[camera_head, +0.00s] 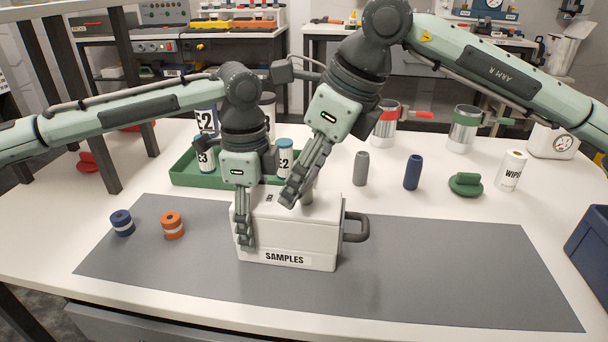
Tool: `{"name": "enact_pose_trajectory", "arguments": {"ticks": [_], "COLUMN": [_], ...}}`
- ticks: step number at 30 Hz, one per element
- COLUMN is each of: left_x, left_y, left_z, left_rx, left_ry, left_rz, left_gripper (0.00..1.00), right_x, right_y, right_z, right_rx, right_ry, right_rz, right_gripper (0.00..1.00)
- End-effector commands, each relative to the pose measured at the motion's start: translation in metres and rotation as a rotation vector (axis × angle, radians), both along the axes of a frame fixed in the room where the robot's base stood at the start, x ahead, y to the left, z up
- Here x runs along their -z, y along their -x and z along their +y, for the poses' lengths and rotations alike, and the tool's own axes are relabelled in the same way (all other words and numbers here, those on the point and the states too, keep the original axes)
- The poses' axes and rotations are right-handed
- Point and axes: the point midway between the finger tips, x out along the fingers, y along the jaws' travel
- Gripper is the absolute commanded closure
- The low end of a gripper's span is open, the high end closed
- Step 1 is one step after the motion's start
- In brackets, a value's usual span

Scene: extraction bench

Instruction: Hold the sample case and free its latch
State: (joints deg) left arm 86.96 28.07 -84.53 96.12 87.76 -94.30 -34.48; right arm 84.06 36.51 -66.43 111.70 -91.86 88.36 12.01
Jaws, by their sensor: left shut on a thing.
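The white sample case (300,236), labelled "SAMPLES", stands upright on the grey mat with its lid down. A dark handle (356,228) sticks out from its right side. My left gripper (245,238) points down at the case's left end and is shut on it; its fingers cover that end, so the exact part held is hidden. My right gripper (287,200) slants down over the top of the lid, its fingertips close to or touching it. I cannot tell whether its fingers are open or shut. I cannot make out the latch, which may be behind my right fingers.
The grey mat (450,270) is clear right of the case. Blue (122,223) and orange (172,225) spools stand left. A green tray (190,174) with labelled canisters is behind. Grey (360,168) and blue (412,172) cylinders and a green knobbed piece (466,185) stand behind right.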

Motion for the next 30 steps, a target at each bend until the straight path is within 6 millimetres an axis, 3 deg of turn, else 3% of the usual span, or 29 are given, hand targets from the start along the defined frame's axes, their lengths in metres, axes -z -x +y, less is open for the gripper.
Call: {"name": "enact_pose_trajectory", "arguments": {"ticks": [1, 8, 21, 30], "left_x": [-0.0002, -0.0002, -0.0002, -0.0001], "left_y": [-0.0001, -0.0001, -0.0002, -0.0002], "left_z": [-0.0002, -0.0002, -0.0001, 0.0000], "left_rx": [0.000, 0.000, 0.000, 0.001], "left_ry": [0.001, 0.001, 0.000, 0.000], "left_rz": [-0.001, -0.001, -0.001, -0.001], "left_gripper": [0.80, 0.80, 0.80, 0.80], "right_x": [-0.0002, -0.0003, -0.0006, -0.0006], "right_y": [0.0000, 0.0001, 0.0010, 0.0017], "right_z": [0.0000, 0.0000, -0.0021, -0.0019], "right_rx": [0.000, 0.000, -0.269, -0.293], "right_ry": [0.000, 0.000, -0.001, 0.000], "right_rz": [0.000, 0.000, 0.002, 0.000], "right_gripper": [0.50, 0.78, 0.78, 0.78]}}
